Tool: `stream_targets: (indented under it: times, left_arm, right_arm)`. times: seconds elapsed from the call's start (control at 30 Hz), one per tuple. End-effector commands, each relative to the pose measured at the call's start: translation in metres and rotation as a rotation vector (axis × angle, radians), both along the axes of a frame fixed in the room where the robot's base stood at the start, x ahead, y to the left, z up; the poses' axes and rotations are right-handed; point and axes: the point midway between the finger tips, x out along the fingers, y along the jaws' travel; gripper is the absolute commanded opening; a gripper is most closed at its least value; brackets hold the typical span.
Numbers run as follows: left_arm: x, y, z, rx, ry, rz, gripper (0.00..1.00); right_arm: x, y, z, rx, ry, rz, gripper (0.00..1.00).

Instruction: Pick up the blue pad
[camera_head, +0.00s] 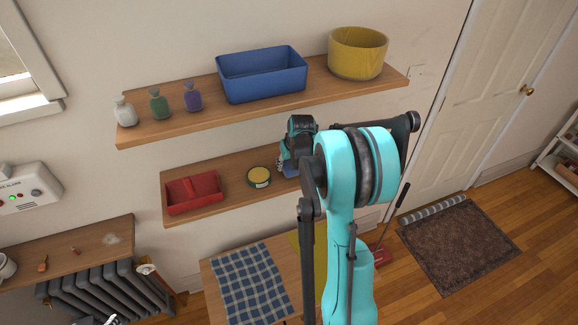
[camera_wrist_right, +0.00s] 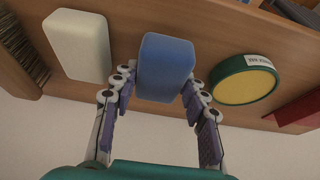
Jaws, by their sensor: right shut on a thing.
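The blue pad (camera_wrist_right: 166,66) is a rounded block between the two fingers of my right gripper (camera_wrist_right: 160,82) in the wrist view. The gripper is shut on it, with a finger against each side. The pad is at the front edge of the lower shelf (camera_head: 226,196); whether it still touches the board I cannot tell. In the head view my right gripper (camera_head: 289,163) is at the right part of this shelf, and my own arm hides most of the pad.
A white pad (camera_wrist_right: 77,45) and a brush (camera_wrist_right: 20,50) lie on one side of the blue pad. A green-and-yellow round tin (camera_head: 259,177) and red caddy (camera_head: 193,192) are on the other. The upper shelf (camera_head: 205,117) overhangs, holding a blue bin (camera_head: 262,78) and yellow bowl (camera_head: 357,55).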

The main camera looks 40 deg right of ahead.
Motion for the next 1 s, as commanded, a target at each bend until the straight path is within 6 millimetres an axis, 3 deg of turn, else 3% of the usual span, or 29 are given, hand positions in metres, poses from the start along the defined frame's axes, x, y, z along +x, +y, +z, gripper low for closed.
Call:
stream_targets:
  times: [0.17, 0.6, 0.8, 1.0]
  left_arm:
    - [0.0, 0.0, 0.0, 0.0, 0.0, 0.0, 0.4]
    - [0.0, 0.0, 0.001, 0.0, 0.0, 0.0, 0.4]
    - [0.0, 0.0, 0.001, 0.0, 0.0, 0.0, 0.4]
    - [0.0, 0.0, 0.002, 0.0, 0.0, 0.0, 0.4]
  right_arm:
    - [-0.029, 0.009, 0.004, 0.0, 0.0, -0.001, 0.2]
    - [-0.137, 0.043, 0.005, 0.0, 0.0, -0.002, 0.2]
    - [-0.164, 0.052, 0.004, 0.001, 0.0, -0.002, 0.2]
    - [-0.172, 0.055, 0.004, 0.0, 0.0, 0.0, 0.2]
